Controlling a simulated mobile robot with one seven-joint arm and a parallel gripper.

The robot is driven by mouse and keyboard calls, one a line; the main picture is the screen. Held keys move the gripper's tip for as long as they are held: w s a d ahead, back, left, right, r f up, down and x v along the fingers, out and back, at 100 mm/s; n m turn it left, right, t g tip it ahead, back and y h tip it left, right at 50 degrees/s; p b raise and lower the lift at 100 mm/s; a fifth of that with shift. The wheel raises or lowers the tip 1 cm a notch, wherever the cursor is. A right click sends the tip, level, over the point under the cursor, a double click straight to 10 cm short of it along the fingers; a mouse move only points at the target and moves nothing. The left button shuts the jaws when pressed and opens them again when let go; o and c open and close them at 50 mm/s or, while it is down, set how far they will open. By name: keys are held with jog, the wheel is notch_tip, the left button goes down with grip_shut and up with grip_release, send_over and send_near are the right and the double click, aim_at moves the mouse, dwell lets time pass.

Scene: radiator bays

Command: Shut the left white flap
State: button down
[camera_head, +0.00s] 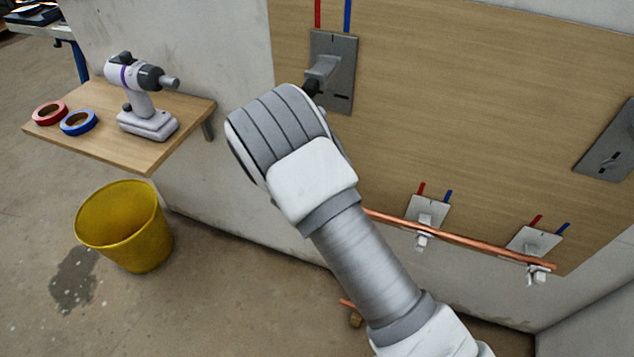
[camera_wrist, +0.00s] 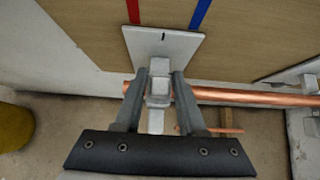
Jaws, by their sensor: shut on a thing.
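The left white clip, on its pale plate (camera_wrist: 165,47), shows in the wrist view under a red and a blue stripe. My gripper (camera_wrist: 160,92) is shut on its pale squarish flap (camera_wrist: 159,84), with one finger on each side. A pale part hangs below the block between the fingers. The flap's exact angle is hard to tell. A copper pipe (camera_wrist: 245,96) runs right from the clip; it also shows in the head view (camera_head: 470,242). In the head view my arm hides the fingers and the left clip.
Two more white clips, middle (camera_head: 425,217) and right (camera_head: 533,245), stand along the pipe. A grey plate with a lever (camera_head: 333,70) is above, close to my wrist. A shelf (camera_head: 85,140) with a drill (camera_head: 146,100) and tape rolls is left, above a yellow bucket (camera_head: 125,225).

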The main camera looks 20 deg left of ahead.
dwell(0.3)
jog(key=c, duration=0.7)
grip_release()
jog(key=p+v, duration=0.2)
jog(key=v, duration=0.6)
jog(key=p+v, duration=0.2)
jog(key=v, duration=0.7)
jog(key=shift+w+d+r, duration=0.1)
jog(key=shift+r, duration=0.25)
